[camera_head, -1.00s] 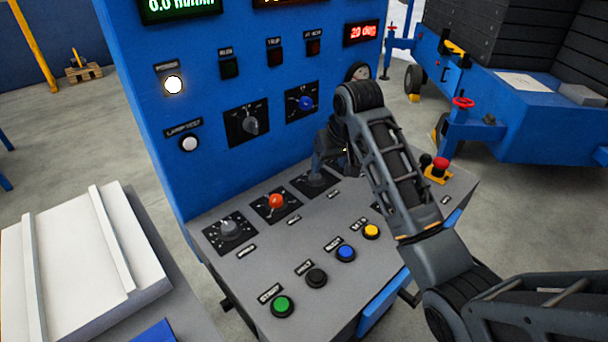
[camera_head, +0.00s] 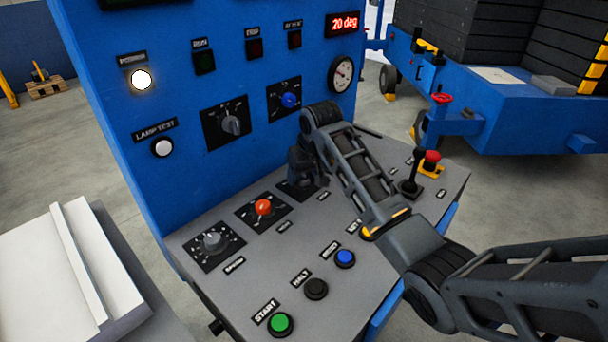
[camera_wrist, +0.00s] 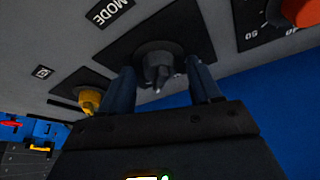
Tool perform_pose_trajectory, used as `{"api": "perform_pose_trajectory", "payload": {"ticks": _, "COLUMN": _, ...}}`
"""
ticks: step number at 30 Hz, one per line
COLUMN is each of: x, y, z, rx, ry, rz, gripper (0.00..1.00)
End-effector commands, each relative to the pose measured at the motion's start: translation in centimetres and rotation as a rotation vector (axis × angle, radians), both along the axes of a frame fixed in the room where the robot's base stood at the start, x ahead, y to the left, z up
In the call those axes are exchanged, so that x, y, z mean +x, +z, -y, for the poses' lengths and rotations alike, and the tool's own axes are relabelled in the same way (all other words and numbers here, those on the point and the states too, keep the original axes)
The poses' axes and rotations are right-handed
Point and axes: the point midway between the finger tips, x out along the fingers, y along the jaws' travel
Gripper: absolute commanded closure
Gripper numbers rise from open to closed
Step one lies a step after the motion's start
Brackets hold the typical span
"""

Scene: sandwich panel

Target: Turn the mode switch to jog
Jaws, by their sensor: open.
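The mode switch is a dark round knob (camera_wrist: 158,66) on a black plate, beside a MODE label (camera_wrist: 110,12) in the wrist view. In the head view its black plate (camera_head: 291,191) shows only in part behind my arm; the knob is hidden there. My gripper (camera_wrist: 162,88) is open, its two dark fingers to either side of the knob with space between. It also shows in the head view (camera_head: 302,178), low over the console. I cannot tell whether a finger touches the knob. The marks around the knob are not readable.
A red knob (camera_head: 263,207) and a grey knob (camera_head: 212,242) sit left of the switch. Green (camera_head: 281,323), black (camera_head: 316,288) and blue (camera_head: 344,258) buttons line the front. A black lever (camera_head: 412,180) and red stop button (camera_head: 432,157) stand right. The blue panel (camera_head: 200,170) rises behind.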

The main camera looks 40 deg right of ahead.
Motion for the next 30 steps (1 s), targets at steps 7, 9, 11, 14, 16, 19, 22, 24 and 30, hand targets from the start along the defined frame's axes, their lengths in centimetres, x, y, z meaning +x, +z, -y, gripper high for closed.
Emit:
{"api": "perform_pose_trajectory", "payload": {"ticks": 7, "x": 0.12, "y": -0.24, "z": 0.06, "rx": 0.000, "ry": 0.000, "rz": 0.001, "gripper": 0.37}}
{"api": "perform_pose_trajectory", "payload": {"ticks": 9, "x": 0.12, "y": -0.23, "z": 0.05, "rx": 0.000, "ry": 0.000, "rz": 0.001, "gripper": 0.38}}
{"api": "perform_pose_trajectory", "payload": {"ticks": 11, "x": 0.12, "y": -0.23, "z": 0.05, "rx": 0.000, "ry": 0.000, "rz": 0.001, "gripper": 0.44}}
{"api": "perform_pose_trajectory", "payload": {"ticks": 14, "x": 0.10, "y": -0.22, "z": 0.05, "rx": 0.000, "ry": 0.000, "rz": 0.001, "gripper": 0.53}}
{"api": "perform_pose_trajectory", "payload": {"ticks": 16, "x": 0.10, "y": -0.22, "z": 0.05, "rx": 0.000, "ry": 0.000, "rz": 0.001, "gripper": 0.60}}
{"api": "perform_pose_trajectory", "payload": {"ticks": 19, "x": 0.11, "y": -0.22, "z": 0.04, "rx": 0.000, "ry": 0.000, "rz": 0.001, "gripper": 0.70}}
{"api": "perform_pose_trajectory", "payload": {"ticks": 22, "x": 0.11, "y": -0.22, "z": 0.04, "rx": 0.000, "ry": 0.000, "rz": 0.001, "gripper": 0.79}}
{"api": "perform_pose_trajectory", "payload": {"ticks": 24, "x": 0.10, "y": -0.22, "z": 0.05, "rx": 0.000, "ry": 0.000, "rz": 0.001, "gripper": 0.86}}
{"api": "perform_pose_trajectory", "payload": {"ticks": 30, "x": 0.10, "y": -0.19, "z": 0.05, "rx": 0.000, "ry": 0.005, "rz": 0.001, "gripper": 0.91}}
